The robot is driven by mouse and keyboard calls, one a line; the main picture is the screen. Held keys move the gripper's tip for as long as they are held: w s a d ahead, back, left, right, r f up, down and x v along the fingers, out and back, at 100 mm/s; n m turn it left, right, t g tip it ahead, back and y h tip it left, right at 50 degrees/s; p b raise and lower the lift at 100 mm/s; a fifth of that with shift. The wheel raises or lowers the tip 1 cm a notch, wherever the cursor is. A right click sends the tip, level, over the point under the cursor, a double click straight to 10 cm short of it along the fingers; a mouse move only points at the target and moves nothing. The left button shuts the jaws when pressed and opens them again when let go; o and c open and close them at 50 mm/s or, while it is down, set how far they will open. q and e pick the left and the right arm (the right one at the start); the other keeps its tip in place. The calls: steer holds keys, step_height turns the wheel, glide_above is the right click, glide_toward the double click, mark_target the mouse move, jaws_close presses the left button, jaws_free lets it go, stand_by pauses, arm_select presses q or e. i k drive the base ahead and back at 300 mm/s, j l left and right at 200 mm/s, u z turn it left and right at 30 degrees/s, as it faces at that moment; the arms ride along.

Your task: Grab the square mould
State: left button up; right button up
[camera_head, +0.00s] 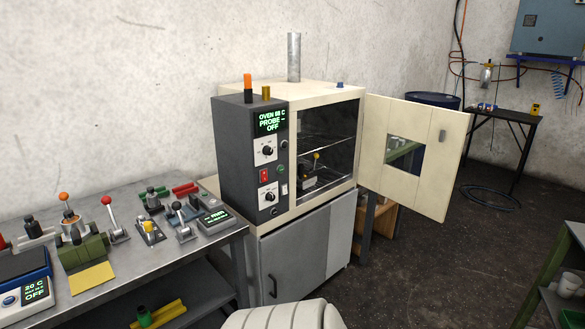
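No object is clearly recognisable as the square mould. A dark, blocky item with a yellow-knobbed lever (312,172) sits low inside the open oven (325,96), partly in shadow. On the metal bench (128,290) at left stand several small clamp-like devices. Neither of my grippers is in view.
The oven door (425,185) hangs wide open to the right. The oven display reads OFF. A blue drum (432,99) and a dark table (505,114) stand behind. The floor at right is mostly clear.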

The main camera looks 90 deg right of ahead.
mark_target(303, 181)
steer(key=k+l+z, duration=0.1)
steer(key=l+z, duration=0.2)
steer(key=l, duration=1.05)
steer(key=l+z, duration=0.35)
steer(key=l, duration=0.95)
steer(key=k+l+u, duration=0.1)
steer(key=l+u, duration=0.35)
steer(key=l, duration=0.6)
steer(key=u, duration=0.85)
steer(key=l+u, duration=0.1)
steer(key=u, duration=0.8)
steer(key=k+u, duration=0.1)
steer(key=u, duration=2.5)
steer(key=j+u, duration=0.1)
steer(key=u, duration=0.75)
steer(key=j+u, duration=0.1)
steer(key=u, duration=0.8)
steer(key=j+u, duration=0.1)
steer(key=u, duration=0.75)
